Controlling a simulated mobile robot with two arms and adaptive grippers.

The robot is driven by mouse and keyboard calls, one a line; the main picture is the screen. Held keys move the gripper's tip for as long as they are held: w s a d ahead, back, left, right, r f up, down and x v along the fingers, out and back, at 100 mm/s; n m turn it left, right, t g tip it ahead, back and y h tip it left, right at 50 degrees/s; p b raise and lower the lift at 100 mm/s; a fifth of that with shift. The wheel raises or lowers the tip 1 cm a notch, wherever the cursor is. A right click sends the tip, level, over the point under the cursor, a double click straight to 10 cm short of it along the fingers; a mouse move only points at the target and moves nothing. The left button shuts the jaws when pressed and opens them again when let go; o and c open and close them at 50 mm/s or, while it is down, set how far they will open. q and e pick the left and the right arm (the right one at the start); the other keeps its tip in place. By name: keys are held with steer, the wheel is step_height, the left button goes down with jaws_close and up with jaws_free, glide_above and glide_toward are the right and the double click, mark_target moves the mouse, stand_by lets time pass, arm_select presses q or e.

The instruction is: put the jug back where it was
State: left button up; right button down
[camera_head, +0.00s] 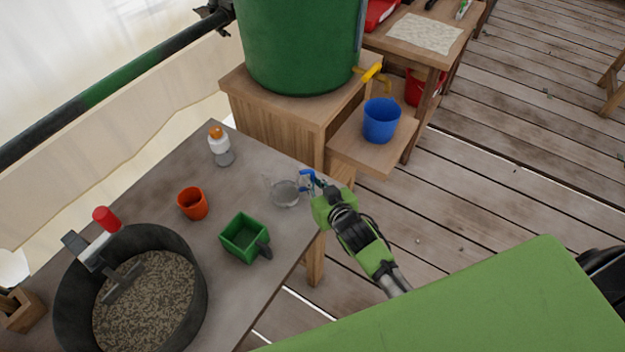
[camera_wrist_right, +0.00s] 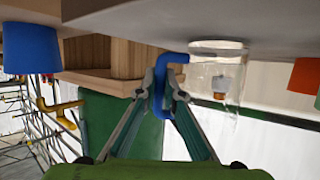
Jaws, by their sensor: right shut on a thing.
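The clear jug (camera_head: 285,192) is at the right edge of the grey table, near its far corner. It looks upright and empty; I cannot tell whether its base touches the tabletop. My right gripper (camera_head: 314,186) is shut on its blue handle (camera_head: 306,177), on the jug's right side. The right wrist view is upside down; there the clear jug body (camera_wrist_right: 222,75) shows beside the fingers (camera_wrist_right: 163,80), which close around the blue handle (camera_wrist_right: 172,58). My left gripper is not in view.
On the table (camera_head: 222,302) stand a white bottle with an orange cap (camera_head: 218,143), an orange cup (camera_head: 192,204), a green scoop (camera_head: 243,238) and a large dark pan of grain (camera_head: 150,300). A green barrel (camera_head: 300,45) with a yellow tap and a blue bucket (camera_head: 381,121) stand beyond.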

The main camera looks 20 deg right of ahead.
steer(key=c, duration=2.2)
jaws_free()
steer(key=shift+o, duration=0.2)
steer(key=shift+s, duration=0.15)
steer(key=a+v, duration=0.1)
steer(key=v, duration=1)
steer(key=shift+s+d+r, duration=0.25)
steer(key=shift+s+d, duration=0.05)
steer(key=shift+d, duration=0.2)
